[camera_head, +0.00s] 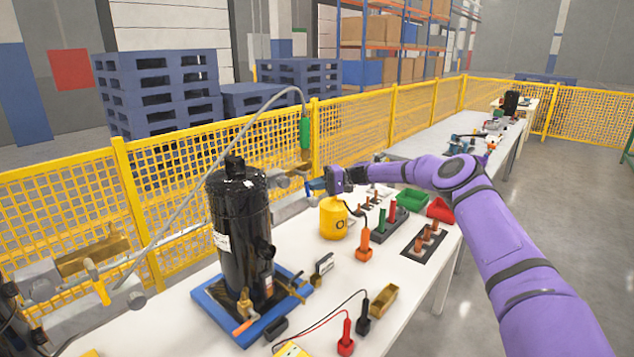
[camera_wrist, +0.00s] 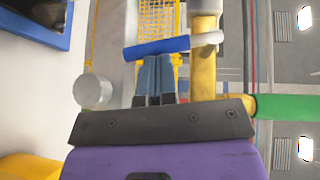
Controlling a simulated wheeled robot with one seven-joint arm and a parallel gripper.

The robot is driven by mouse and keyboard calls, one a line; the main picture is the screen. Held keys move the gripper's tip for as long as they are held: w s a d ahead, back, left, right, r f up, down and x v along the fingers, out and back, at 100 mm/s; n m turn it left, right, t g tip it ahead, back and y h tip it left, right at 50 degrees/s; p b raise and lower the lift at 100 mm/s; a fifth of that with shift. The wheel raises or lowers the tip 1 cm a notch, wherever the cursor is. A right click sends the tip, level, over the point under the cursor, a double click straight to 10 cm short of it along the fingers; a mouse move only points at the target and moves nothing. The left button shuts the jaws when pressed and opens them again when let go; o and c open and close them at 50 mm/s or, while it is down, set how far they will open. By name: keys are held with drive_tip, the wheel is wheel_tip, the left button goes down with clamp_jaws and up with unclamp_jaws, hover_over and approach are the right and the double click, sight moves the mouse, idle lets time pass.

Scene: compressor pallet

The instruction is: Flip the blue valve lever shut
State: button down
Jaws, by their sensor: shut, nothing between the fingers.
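The blue valve lever (camera_wrist: 157,48) lies crosswise in the wrist view, with a silver end at its right by a brass-coloured pipe (camera_wrist: 203,80). In the head view a small blue part, likely the lever (camera_head: 315,185), shows just left of my gripper (camera_head: 327,183), near the yellow fence. In the wrist view my gripper (camera_wrist: 154,60) is shut and empty, with its fingertips right at the lever's edge. I cannot tell whether they touch it. The valve body is partly hidden by my gripper in the head view.
A black compressor (camera_head: 240,225) stands on a blue pallet (camera_head: 220,318) at left. A yellow canister (camera_head: 333,222) stands below my gripper. A green-handled part (camera_wrist: 285,107) is close on the right in the wrist view. The yellow mesh fence (camera_head: 220,150) runs behind the table.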

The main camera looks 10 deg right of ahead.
drive_tip(key=shift+s+a+f+m+y, duration=0.35)
drive_tip(key=shift+m+y, duration=0.25)
drive_tip(key=shift+y, duration=0.3)
drive_tip(key=shift+w, duration=0.1)
